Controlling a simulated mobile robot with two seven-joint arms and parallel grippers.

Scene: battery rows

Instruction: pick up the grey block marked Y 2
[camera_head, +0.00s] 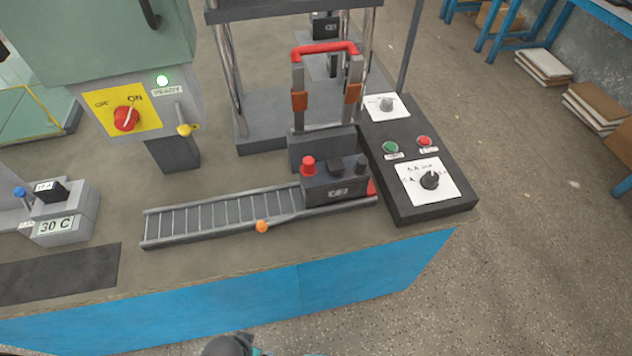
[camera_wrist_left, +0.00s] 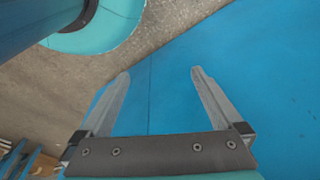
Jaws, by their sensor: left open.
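A dark grey block (camera_head: 322,192) with a small pale label sits at the right end of the roller rail. It has a red knob (camera_head: 308,166) and a dark post on top; the label is too small to read surely. A second dark block (camera_head: 325,28) with a pale label stands at the back inside the frame; its marking is also unclear. My left gripper (camera_wrist_left: 160,74) is open and empty in the left wrist view, in front of a plain blue panel, with no block between its fingers. My right gripper is not seen.
The roller rail (camera_head: 200,221) has an orange knob (camera_head: 262,226) at its front. A red-handled fixture (camera_head: 322,150) stands right behind the block, and a control box (camera_head: 450,203) is close on its right. The bench's blue front (camera_head: 360,272) faces open floor.

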